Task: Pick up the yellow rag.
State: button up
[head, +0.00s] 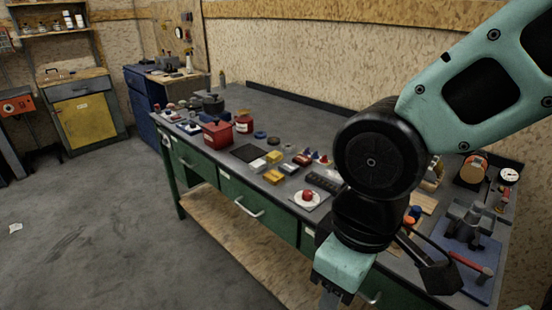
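Two small yellow things lie on the workbench (282,112): one yellow piece (274,157) beside a pale block, and another yellow piece (273,177) nearer the front edge. They are too small for me to tell whether either is the yellow rag. My gripper (332,298) hangs in front of the bench at the bottom of the head view, to the right of and nearer than both yellow pieces. Its fingertips are mostly cut off by the frame edge, so its opening and anything in it are hidden. My arm covers part of the bench on the right.
A red box (217,135), a red can (244,123), a dark flat plate (247,153) and a white dish with a red knob (308,197) crowd the bench. A vise (462,222) stands at right. Open floor (110,235) lies at left.

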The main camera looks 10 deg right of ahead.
aim_at(274, 157)
jog(key=i+j+z, duration=0.15)
jog(key=z, duration=0.3)
jog(key=i+j+z, duration=0.1)
jog(key=j+z, duration=0.15)
jog(key=z, duration=0.2)
jog(key=i+j+z, duration=0.15)
jog(key=j, duration=0.3)
jog(key=i+j+z, duration=0.15)
jog(key=j, duration=0.3)
jog(key=i+j+z, duration=0.15)
jog(key=j, duration=0.3)
jog(key=j+z, duration=0.15)
jog(key=j, duration=0.3)
jog(key=i+j, duration=0.1)
jog(key=j, duration=1.2)
jog(key=i+j, duration=0.15)
jog(key=j, duration=0.55)
